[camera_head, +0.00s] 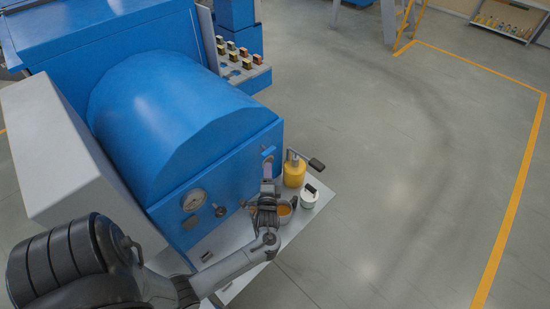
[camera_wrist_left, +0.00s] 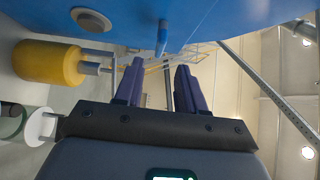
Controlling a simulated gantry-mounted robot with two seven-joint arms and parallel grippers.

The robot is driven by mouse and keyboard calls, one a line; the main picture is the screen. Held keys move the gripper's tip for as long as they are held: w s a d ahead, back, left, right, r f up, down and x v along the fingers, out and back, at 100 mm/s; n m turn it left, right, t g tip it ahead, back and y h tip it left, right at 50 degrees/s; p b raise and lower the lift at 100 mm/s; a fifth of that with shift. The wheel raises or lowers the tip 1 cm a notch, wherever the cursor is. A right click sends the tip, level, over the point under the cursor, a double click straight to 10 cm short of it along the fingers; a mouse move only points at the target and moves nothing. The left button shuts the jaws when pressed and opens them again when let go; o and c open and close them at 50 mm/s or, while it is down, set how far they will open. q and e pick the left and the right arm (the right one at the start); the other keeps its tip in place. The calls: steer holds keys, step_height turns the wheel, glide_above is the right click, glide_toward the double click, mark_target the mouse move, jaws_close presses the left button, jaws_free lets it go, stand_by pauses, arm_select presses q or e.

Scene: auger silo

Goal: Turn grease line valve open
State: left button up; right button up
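A small blue lever (camera_head: 268,150), which looks like the grease line valve's handle, sticks out from the right part of the blue machine face. In the left wrist view the blue lever (camera_wrist_left: 162,38) hangs just beyond the space between my fingertips. My left gripper (camera_head: 267,170) is in front of the machine face, just below the lever. In the wrist view my left gripper (camera_wrist_left: 159,66) has its two purple-grey fingers apart with nothing between them. I cannot tell from these views whether a finger touches the lever. My right gripper is not in view.
A yellow canister with a handle (camera_head: 294,174), a white lidded pot (camera_head: 309,196) and an orange-filled bowl (camera_head: 285,211) stand close to my left gripper on a pale shelf (camera_head: 322,207). The floor to the right is clear.

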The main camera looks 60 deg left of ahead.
mark_target(269, 151)
arm_select(q)
steer(key=x, duration=1)
steer(key=shift+w+a+r, duration=0.1)
steer(key=shift+w, duration=0.05)
jaws_close()
